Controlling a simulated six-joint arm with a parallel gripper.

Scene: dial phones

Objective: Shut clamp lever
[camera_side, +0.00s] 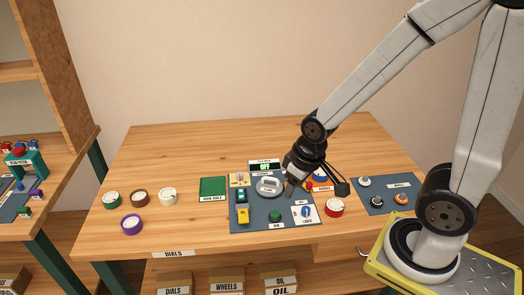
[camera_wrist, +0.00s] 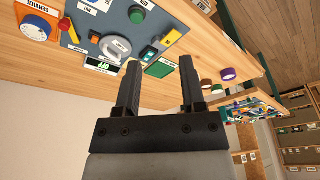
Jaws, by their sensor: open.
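A blue-grey panel (camera_side: 262,217) on the table carries several controls. A yellow lever-like part (camera_side: 243,215) and a teal part stand on its left side; the yellow part also shows in the wrist view (camera_wrist: 176,37). A small red and yellow part (camera_side: 308,185) is at the panel's right, partly hidden by my gripper. I cannot tell for sure which is the clamp lever. A grey round fixture (camera_side: 269,186) sits at the panel's back middle. My gripper (camera_wrist: 158,68) is open and empty, tilted above the panel's back right, its two fingers apart.
A display reading OFF (camera_side: 264,166) stands behind the panel. A green square (camera_side: 212,187) and several coloured dials lie to the left. The table's back left is clear.

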